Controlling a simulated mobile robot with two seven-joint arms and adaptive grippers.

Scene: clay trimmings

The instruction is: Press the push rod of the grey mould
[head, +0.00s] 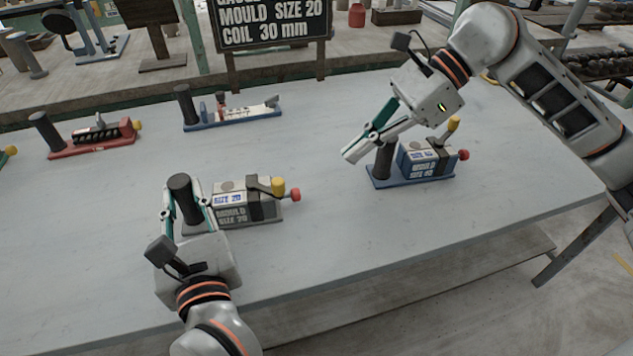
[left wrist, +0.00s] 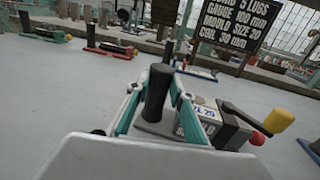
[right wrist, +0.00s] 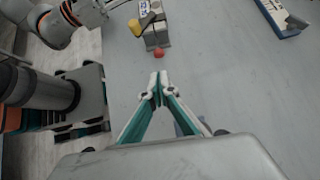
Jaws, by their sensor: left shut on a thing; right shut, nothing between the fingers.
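The grey mould (head: 232,213) stands on the table with "SIZE 20" on its side. Its dark upright post (head: 182,200) is between the fingers of my left gripper (head: 183,187), which is shut on it; the post also shows in the left wrist view (left wrist: 157,92). The red-knobbed push rod (head: 294,195) sticks out of the mould's right end, beside a yellow-knobbed lever (head: 278,187). My right gripper (head: 350,156) is shut and empty, apart from the mould. In the right wrist view its fingertips (right wrist: 158,78) point towards the red knob (right wrist: 159,52), with a gap between.
A blue mould (head: 420,165) with its own post stands close to my right gripper. Another blue-based mould (head: 232,115) and a red mould (head: 95,135) stand farther back. A black sign (head: 272,22) stands behind the table. The table front between the moulds is clear.

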